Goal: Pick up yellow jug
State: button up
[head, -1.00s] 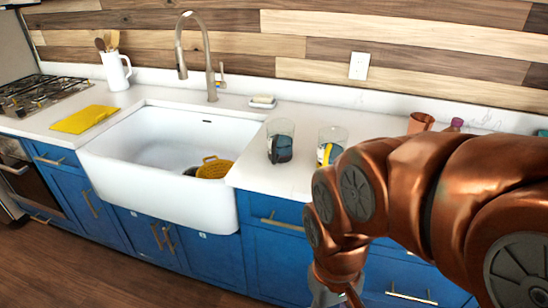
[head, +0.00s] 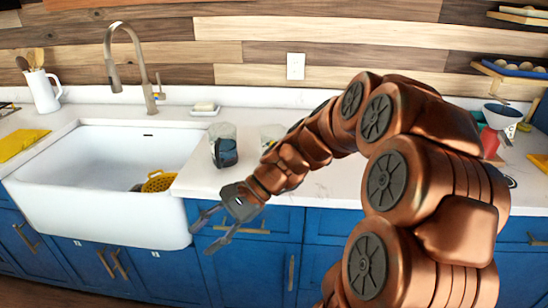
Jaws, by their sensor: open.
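I cannot make out a clear yellow jug in the head view. A yellow, basket-like thing (head: 159,181) with a handle lies in the white sink (head: 105,215), partly hidden by the sink's front wall. A white jug (head: 42,91) holding utensils stands at the far left of the counter. My gripper (head: 208,232) is open and empty in front of the blue cabinets, just right of the sink's front and below the counter edge in the picture. My arm hides part of the counter behind it.
A clear glass with dark contents (head: 223,147) stands on the counter right of the sink; another glass (head: 270,136) is partly behind my arm. A tall faucet (head: 128,50) rises behind the sink.

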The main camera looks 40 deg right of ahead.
jog(key=w+d+m+t+y+b, duration=0.1)
jog(key=w+d+m+t, duration=0.35)
jog(key=d, duration=0.25)
jog(key=w+d+m+t+y, duration=0.1)
jog(key=w+d+m+t, duration=0.3)
jog(key=d, duration=0.4)
jog(key=d+m+t+h, duration=0.1)
jog(key=d+m, duration=0.1)
jog(key=d, duration=0.3)
jog(key=w+d+m+t+h, duration=0.1)
jog(key=d+m+t, duration=0.1)
jog(key=d, duration=0.4)
jog(key=w+d+m+t+h+b, duration=0.1)
jog(key=d+m+t, duration=0.1)
jog(key=d, duration=0.3)
jog(key=shift+w+d+f+m, duration=0.2)
jog(key=shift+d+m, duration=0.1)
jog(key=shift+m, duration=0.35)
jog(key=shift+a+f+p+x, duration=0.15)
jog(key=shift+p+x, duration=0.15)
jog(key=shift+x, duration=1.55)
jog(key=shift+a+f+p+x, duration=0.1)
jog(key=shift+p+x, duration=0.15)
jog(key=shift+x, duration=1.65)
jog(key=shift+s, duration=0.2)
grip_shut()
